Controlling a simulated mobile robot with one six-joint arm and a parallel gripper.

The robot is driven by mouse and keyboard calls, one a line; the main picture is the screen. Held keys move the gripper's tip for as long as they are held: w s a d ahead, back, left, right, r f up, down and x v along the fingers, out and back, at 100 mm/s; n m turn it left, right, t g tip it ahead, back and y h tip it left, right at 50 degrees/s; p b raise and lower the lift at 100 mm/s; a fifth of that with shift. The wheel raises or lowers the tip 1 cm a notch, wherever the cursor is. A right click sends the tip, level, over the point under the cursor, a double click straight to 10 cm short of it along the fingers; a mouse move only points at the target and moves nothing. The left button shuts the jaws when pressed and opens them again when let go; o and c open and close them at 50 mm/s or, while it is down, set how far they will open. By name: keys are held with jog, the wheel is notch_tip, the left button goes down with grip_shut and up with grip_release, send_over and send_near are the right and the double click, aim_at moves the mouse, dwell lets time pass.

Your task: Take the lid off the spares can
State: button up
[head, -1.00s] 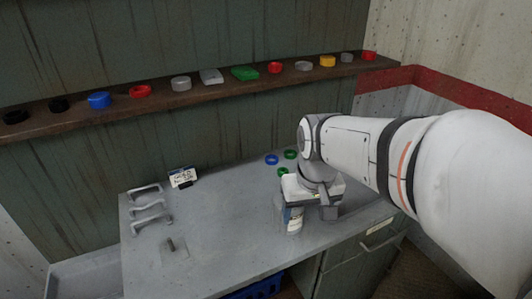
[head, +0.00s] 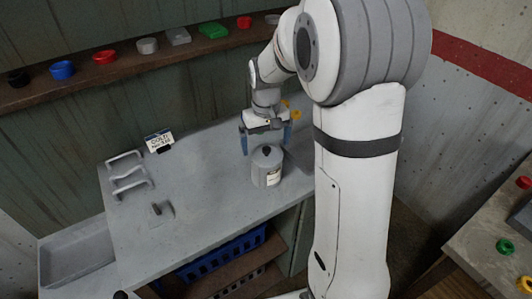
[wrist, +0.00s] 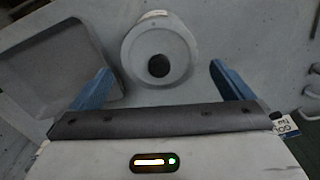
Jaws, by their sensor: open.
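The spares can (head: 266,174) is a grey cylinder with a pale label, upright on the grey bench. Its grey lid (head: 257,156) is on top, with a black knob (head: 266,150) in the middle. My gripper (head: 266,140) is open and empty, its blue fingers apart, just behind and above the can in the head view. In the wrist view the lid (wrist: 135,55) and its knob (wrist: 158,66) lie ahead, between and a little beyond the fingers of my gripper (wrist: 161,85). Neither finger visibly touches the can.
A grey tray (wrist: 45,60) lies beside the can. Grey handles (head: 128,172), a small sign (head: 158,140) and a short peg plate (head: 159,210) are on the left of the bench. A shelf of coloured caps (head: 130,60) runs behind. The bench between handles and can is clear.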

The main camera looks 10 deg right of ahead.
aim_at(266, 153)
jog(key=shift+f, duration=1.35)
jog(key=shift+c, duration=0.4)
jog(key=c, duration=0.8)
